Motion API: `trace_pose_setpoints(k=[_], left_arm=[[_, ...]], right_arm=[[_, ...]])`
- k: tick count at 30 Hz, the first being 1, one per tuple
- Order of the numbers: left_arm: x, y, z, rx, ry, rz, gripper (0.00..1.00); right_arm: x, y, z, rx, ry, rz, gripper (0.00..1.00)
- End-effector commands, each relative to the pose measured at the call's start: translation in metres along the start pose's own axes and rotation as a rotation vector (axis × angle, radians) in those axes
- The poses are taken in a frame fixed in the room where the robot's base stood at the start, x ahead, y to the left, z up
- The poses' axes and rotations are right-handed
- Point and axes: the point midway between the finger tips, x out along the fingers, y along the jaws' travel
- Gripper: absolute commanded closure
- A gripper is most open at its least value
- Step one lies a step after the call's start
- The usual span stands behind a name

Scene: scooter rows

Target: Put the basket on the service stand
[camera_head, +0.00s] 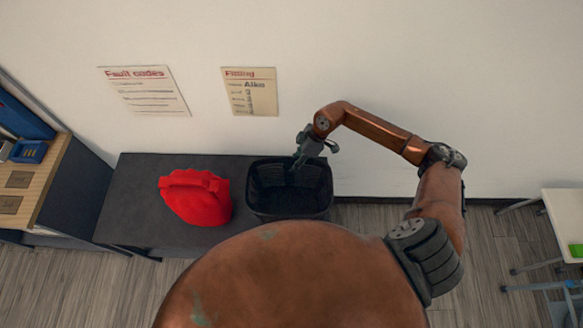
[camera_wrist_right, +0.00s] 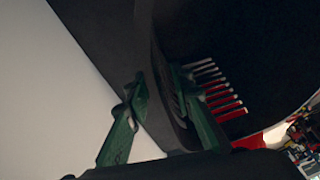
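The basket (camera_head: 290,210) is black and open-topped. It stands upright on a dark grey bench top in the head view, right of a red bag. My right gripper (camera_head: 311,153) is at the basket's back rim, by the wall. In the right wrist view the two green fingers (camera_wrist_right: 162,95) are apart, with the dark basket wall (camera_wrist_right: 158,45) between them; I see no clear grip on it. Slots in the basket show at the right finger. My left gripper is not in view. I cannot tell which surface is the service stand.
The red bag (camera_head: 195,198) sits close left of the basket on the bench (camera_head: 135,185). Two posters (camera_head: 145,92) hang on the wall behind. A wooden-topped cabinet (camera_head: 50,165) with a blue bin stands at left. A white table (camera_head: 567,215) stands at far right, across open floor.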

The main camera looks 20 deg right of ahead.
Motion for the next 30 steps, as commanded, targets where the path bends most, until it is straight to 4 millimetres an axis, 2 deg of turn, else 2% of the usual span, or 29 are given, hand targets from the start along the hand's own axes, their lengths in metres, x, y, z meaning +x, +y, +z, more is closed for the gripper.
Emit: trace_pose_setpoints(k=[1,3,10,15,25,30], left_arm=[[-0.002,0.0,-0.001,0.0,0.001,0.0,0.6],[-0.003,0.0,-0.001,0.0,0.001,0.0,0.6],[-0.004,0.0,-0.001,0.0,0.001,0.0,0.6],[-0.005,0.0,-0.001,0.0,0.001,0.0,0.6],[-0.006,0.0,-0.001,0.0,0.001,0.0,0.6],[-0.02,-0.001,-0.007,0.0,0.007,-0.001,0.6]], right_arm=[[-0.013,0.001,0.0,-0.001,-0.001,0.004,0.78],[-0.027,0.0,0.001,0.0,-0.002,0.002,0.78],[-0.062,0.0,0.001,0.0,-0.002,0.001,0.78],[-0.071,0.0,0.0,0.0,0.0,-0.001,0.78],[-0.073,0.0,-0.001,0.0,0.0,-0.001,0.78],[-0.088,-0.003,-0.007,-0.003,0.003,0.003,0.78]])
